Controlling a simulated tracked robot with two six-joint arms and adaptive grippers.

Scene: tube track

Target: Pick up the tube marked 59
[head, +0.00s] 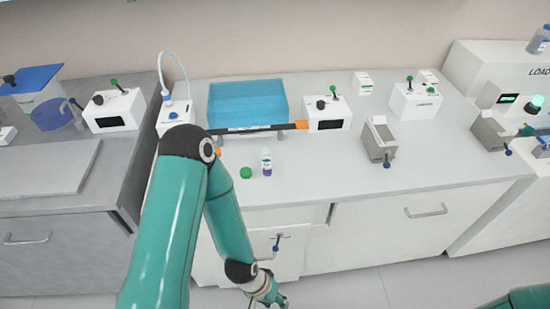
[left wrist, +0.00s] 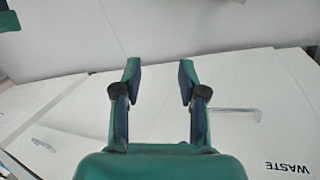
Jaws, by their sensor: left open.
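My left gripper (head: 275,300) hangs low in front of the counter's cabinet, below and apart from the tube. In the left wrist view its two fingers (left wrist: 160,78) are spread, with nothing between them. The tube does not show in that view. My right gripper is out of the picture.
A blue translucent bin (head: 248,104) stands at the back of the counter (head: 310,172). White boxes with levers (head: 326,115) and a grey open holder (head: 379,140) stand to the right. A cabinet handle (head: 426,211) sticks out in front. The left wrist view shows a WASTE label (left wrist: 287,167).

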